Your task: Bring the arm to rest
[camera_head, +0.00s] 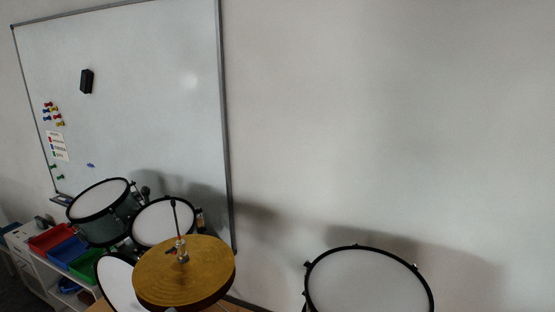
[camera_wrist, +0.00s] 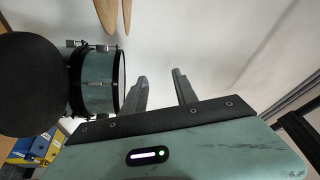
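My gripper (camera_wrist: 159,70) shows in the wrist view. Its two grey fingers stand apart with nothing between them, above the dark edge of its teal body. A small lit panel with a green dot shows on that body. The gripper is not seen in the head view. A teal drum (camera_wrist: 103,82) with black rims shows to the left of the fingers in the wrist view, with no visible contact. A dark round thing (camera_wrist: 30,85) lies left of it, cut off by the edge.
In the head view, several drums (camera_head: 98,200) and a brass cymbal (camera_head: 200,262) stand at the lower left. Another drum (camera_head: 365,285) is at the bottom right. A whiteboard (camera_head: 150,90) hangs behind. Coloured bins (camera_head: 66,250) sit at far left. Two wooden pieces (camera_wrist: 108,14) show in the wrist view.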

